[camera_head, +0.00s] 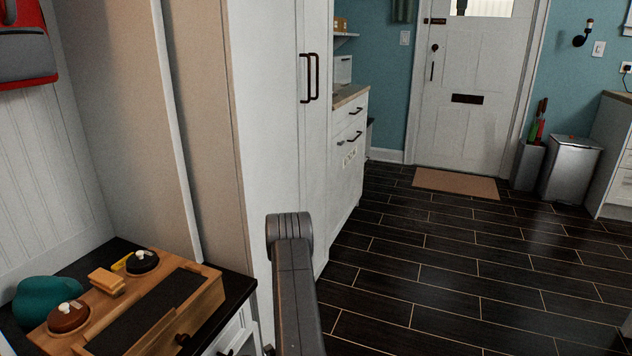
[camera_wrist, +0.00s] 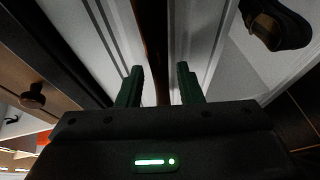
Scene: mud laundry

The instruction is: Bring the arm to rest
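My arm (camera_head: 297,285) rises from the bottom edge of the head view, in front of the tall white cabinet (camera_head: 280,130). My gripper is not visible in the head view. In the wrist view my gripper (camera_wrist: 160,80) has its two dark green fingers apart, with a clear gap between them. No held object shows between the fingers; a brown strip and white panels appear behind them. I cannot tell how far those surfaces are from the fingertips.
Dark floor (camera_head: 450,260) is open toward the white door (camera_head: 465,90). A doormat (camera_head: 455,184) and metal bin (camera_head: 570,168) stand far right.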

